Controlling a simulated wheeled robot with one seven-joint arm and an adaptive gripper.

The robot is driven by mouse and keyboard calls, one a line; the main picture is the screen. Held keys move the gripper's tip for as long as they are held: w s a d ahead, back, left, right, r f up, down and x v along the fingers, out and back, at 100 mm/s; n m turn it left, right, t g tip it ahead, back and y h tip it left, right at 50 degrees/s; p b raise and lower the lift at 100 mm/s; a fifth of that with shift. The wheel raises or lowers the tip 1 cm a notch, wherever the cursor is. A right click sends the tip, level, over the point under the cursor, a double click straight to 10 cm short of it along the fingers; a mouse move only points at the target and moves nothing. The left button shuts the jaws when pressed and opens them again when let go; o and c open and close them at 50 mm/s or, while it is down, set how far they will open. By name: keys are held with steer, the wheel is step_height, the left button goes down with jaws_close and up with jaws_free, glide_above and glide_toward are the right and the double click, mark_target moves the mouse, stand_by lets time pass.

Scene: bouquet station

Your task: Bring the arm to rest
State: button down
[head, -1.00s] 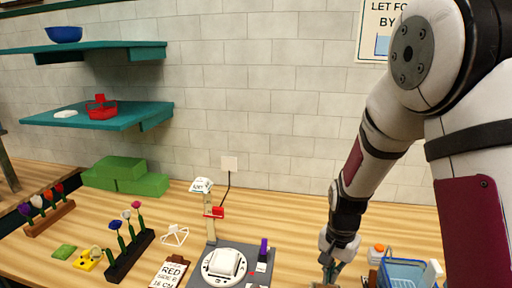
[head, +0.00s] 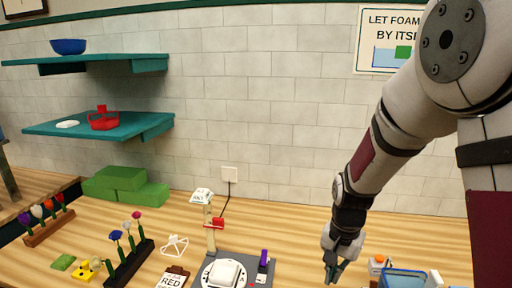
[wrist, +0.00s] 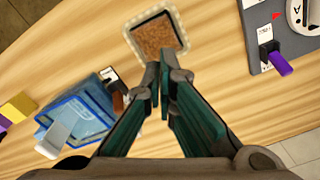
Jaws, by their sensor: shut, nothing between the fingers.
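My gripper (head: 332,272) hangs above the right part of the wooden table in the head view, with its fingers pointing down. In the wrist view its teal fingers (wrist: 163,72) come together at the tips, and nothing shows between them. Beyond the fingertips in that view is a square pale-rimmed container (wrist: 157,38) with brown filling. I cannot tell how far the tips are above it.
A blue container (head: 405,278) stands right of my gripper. A grey station with a white dial (head: 222,274) and purple lever (head: 263,258) stands left. Flower racks (head: 130,262) and green blocks (head: 125,186) are farther left. Teal shelves (head: 100,125) hang on the wall.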

steer(key=s+r+n+t+b, duration=0.1)
steer(key=s+r+n+t, duration=0.3)
steer(key=r, duration=0.9)
steer(key=s+r+n+t+b, duration=0.1)
steer(key=s+r+n, duration=0.2)
steer(key=s+r, duration=0.4)
steer(key=shift+s+n, duration=0.3)
steer(key=shift+s, duration=2.9)
steer(key=shift+d+r, duration=0.1)
steer(key=shift+r, duration=0.05)
